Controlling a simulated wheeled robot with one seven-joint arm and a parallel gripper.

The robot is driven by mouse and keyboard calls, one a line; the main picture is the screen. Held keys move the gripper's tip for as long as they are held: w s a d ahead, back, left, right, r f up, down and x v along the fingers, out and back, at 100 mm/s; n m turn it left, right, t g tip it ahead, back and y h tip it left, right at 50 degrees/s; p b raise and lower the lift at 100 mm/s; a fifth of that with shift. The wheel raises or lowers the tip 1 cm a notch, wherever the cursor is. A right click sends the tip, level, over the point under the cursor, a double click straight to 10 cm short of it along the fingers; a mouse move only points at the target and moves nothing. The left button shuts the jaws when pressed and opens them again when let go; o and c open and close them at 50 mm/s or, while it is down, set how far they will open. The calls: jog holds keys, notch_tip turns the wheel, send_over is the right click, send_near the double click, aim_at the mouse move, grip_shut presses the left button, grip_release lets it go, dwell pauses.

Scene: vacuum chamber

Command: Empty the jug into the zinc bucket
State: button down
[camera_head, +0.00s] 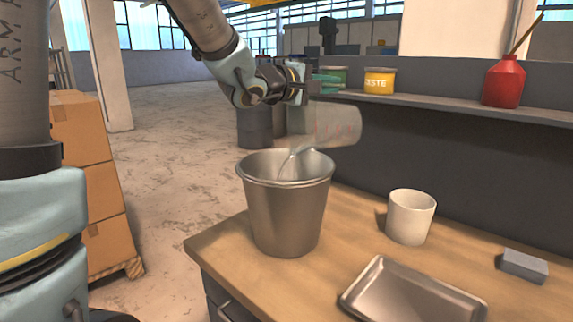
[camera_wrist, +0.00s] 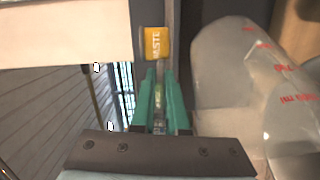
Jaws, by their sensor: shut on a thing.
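The clear jug (camera_head: 340,122) with red markings is tipped on its side above the zinc bucket (camera_head: 285,210). Its mouth points left, and a thin clear stream runs from its lip into the bucket. The bucket stands upright near the bench's left corner; its bottom inside is hidden. My gripper (camera_head: 326,84) is shut on the jug, at its upper side. The wrist view shows the green fingers (camera_wrist: 161,103) close together with the jug body (camera_wrist: 235,85) to their right. The handle and the liquid left in the jug are not clear.
On the wooden bench (camera_head: 345,220) stand a white cup (camera_head: 410,217), a metal tray (camera_head: 405,298) and a grey block (camera_head: 524,265). A shelf (camera_head: 440,103) behind holds a yellow tin (camera_head: 380,81) and a red bottle (camera_head: 503,83). Cardboard boxes (camera_head: 88,165) stand at left.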

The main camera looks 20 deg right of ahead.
jog(key=shift+a+r+n+h+b, duration=0.2)
jog(key=shift+a+r+h+b, duration=0.1)
jog(key=shift+a, duration=0.2)
jog(key=shift+a+r+n+h+b, duration=0.2)
jog(key=shift+a+h, duration=0.1)
jog(key=shift+a, duration=0.2)
